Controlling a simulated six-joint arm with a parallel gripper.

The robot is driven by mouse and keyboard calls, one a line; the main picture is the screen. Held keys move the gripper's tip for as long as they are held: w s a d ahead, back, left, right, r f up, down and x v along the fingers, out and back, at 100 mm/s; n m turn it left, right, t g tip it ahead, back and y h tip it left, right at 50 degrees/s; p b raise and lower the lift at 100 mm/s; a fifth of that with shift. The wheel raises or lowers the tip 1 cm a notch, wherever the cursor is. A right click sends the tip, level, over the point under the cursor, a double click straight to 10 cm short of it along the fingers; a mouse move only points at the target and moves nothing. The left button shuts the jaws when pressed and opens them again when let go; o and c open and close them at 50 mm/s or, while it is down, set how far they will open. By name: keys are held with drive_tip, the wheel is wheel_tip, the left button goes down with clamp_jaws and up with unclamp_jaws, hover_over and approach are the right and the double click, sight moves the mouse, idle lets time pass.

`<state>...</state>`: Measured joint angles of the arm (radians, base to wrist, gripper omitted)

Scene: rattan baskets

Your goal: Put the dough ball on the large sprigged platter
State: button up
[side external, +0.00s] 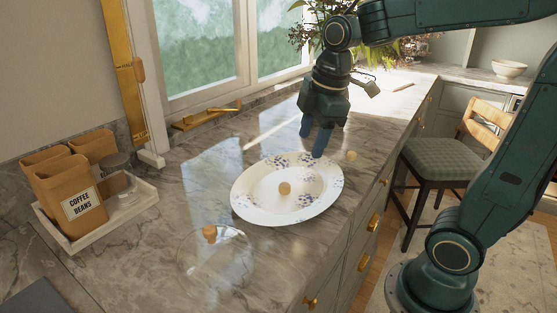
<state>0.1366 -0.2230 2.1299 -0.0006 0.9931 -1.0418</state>
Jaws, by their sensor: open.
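The large sprigged platter (248,201) is an oval white dish with blue flower sprigs on its rim, lying on the marble counter. A small beige ball (284,188), which looks like the dough ball, rests on the platter near its middle. A second, similar pale ball (351,155) is just beyond the platter's right side, apart from it, near the counter edge. My gripper (314,142) points down at the platter's far rim, with its blue fingers open and nothing seen between them. I cannot tell how high the fingertips are above the rim.
A clear glass lid with a wooden knob (209,233) lies in front of the platter. A white tray (108,222) with coffee bean bags and a jar stands at the left. A flower arrangement is behind my arm.

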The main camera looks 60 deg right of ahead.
drive_tip(key=s+a+f+m+t, duration=0.1)
drive_tip(key=s+a+m, duration=0.3)
drive_tip(key=s+m, duration=0.6)
drive_tip(key=shift+s+t, duration=0.9)
drive_tip(key=shift+s, duration=0.05)
